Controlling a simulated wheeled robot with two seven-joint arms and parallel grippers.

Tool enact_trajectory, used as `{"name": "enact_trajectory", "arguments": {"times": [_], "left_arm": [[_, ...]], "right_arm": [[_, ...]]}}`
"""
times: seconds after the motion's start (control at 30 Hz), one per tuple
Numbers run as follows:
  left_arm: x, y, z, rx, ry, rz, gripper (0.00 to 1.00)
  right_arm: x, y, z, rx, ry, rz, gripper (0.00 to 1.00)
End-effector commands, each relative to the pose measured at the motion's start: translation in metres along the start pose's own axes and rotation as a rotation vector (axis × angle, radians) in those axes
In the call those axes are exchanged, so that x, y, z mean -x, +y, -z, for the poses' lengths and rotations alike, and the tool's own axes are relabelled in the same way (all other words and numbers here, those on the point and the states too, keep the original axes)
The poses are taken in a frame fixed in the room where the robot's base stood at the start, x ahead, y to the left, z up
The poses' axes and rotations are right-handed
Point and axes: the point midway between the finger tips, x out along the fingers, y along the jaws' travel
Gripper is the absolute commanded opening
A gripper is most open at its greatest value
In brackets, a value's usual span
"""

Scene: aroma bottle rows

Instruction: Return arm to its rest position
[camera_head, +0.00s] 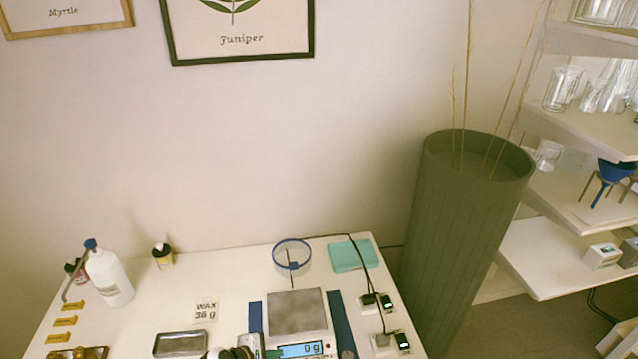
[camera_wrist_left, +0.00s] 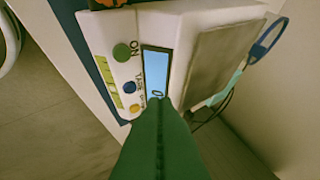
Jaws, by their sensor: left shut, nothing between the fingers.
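My left gripper (camera_wrist_left: 158,106) shows in the left wrist view as dark green fingers shut together, with nothing between them. Their tips overlap the lower edge of the scale's blue display (camera_wrist_left: 154,75); I cannot tell whether they touch it. In the head view, part of my left gripper (camera_head: 247,346) shows at the bottom edge, just left of the scale's display. The scale (camera_head: 296,312) has a bare grey plate and reads 0 g. My right gripper is in neither view.
The white table (camera_head: 235,275) holds a white bottle (camera_head: 110,280), a small dark jar (camera_head: 163,257), a metal tray (camera_head: 180,344), a WAX 36 g card (camera_head: 206,311), a blue-rimmed ring (camera_head: 292,255) and a teal pad (camera_head: 349,255). A tall green planter (camera_head: 465,230) and shelves (camera_head: 580,215) stand right.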

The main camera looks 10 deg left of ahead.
Motion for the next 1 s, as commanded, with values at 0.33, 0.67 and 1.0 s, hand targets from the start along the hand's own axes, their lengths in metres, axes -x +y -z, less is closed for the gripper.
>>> {"name": "enact_trajectory", "arguments": {"times": [0.33, 0.67, 1.0], "left_arm": [[0.096, 0.052, -0.009, -0.808, -0.134, -0.234, 0.00], [0.193, 0.095, 0.018, -1.486, -0.145, -0.494, 0.00], [0.253, 0.114, 0.041, -1.822, -0.107, -0.633, 0.00]], "right_arm": [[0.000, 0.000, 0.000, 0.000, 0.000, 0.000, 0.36], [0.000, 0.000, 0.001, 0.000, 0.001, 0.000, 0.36], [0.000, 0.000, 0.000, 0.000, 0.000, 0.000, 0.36]]}}
